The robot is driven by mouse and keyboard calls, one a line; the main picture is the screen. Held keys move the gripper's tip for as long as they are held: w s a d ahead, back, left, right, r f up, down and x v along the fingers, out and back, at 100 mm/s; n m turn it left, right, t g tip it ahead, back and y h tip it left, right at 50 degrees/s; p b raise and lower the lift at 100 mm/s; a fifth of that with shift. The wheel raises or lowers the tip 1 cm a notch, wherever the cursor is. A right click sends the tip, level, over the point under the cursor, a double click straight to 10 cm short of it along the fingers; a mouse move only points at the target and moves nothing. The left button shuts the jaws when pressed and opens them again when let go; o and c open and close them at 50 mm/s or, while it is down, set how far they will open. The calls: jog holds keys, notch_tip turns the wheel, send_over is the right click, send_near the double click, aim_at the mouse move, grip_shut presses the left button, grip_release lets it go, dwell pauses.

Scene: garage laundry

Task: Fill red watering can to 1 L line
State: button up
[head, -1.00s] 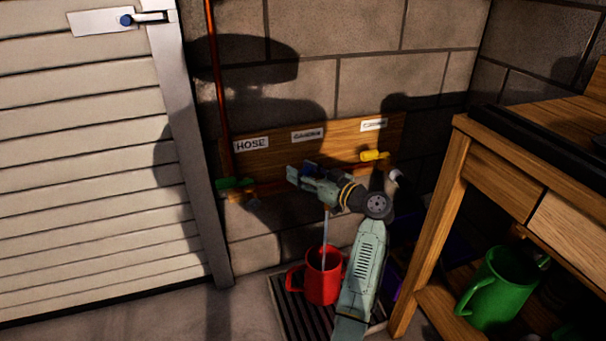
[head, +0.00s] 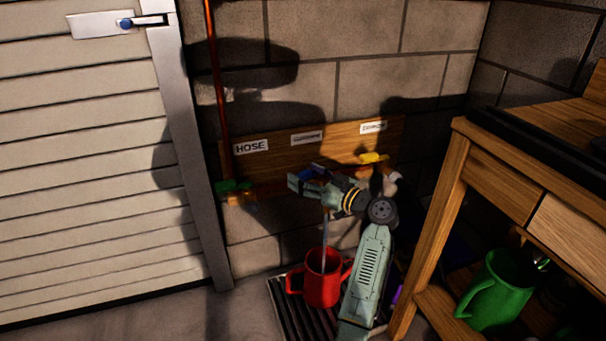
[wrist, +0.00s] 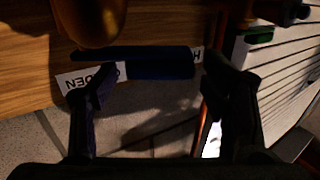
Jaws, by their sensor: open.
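The red watering can (head: 321,290) stands upright on a dark slatted floor grate (head: 287,311), partly behind my arm. A thin pale stream of water (head: 324,240) falls into its mouth. The water level and any 1 L line cannot be made out. The blue tap handle (head: 314,171) shows just behind my gripper, on the wooden board below the middle label. In the wrist view, the blue handle (wrist: 150,64) lies across the gap beyond my fingertips. My gripper (head: 297,182) is open, with its two fingers apart in the wrist view (wrist: 155,85); contact with the handle is unclear.
The wooden board (head: 275,165) carries a HOSE label, a green-handled tap (head: 235,186) at left and a yellow handle (head: 372,158) at right. A wooden workbench (head: 440,225) stands close on the right, with a green can (head: 497,292) on its lower shelf. Floor at left is clear.

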jog(key=v, duration=1)
jog(key=shift+s+d, duration=0.2)
jog(key=shift+s, duration=0.05)
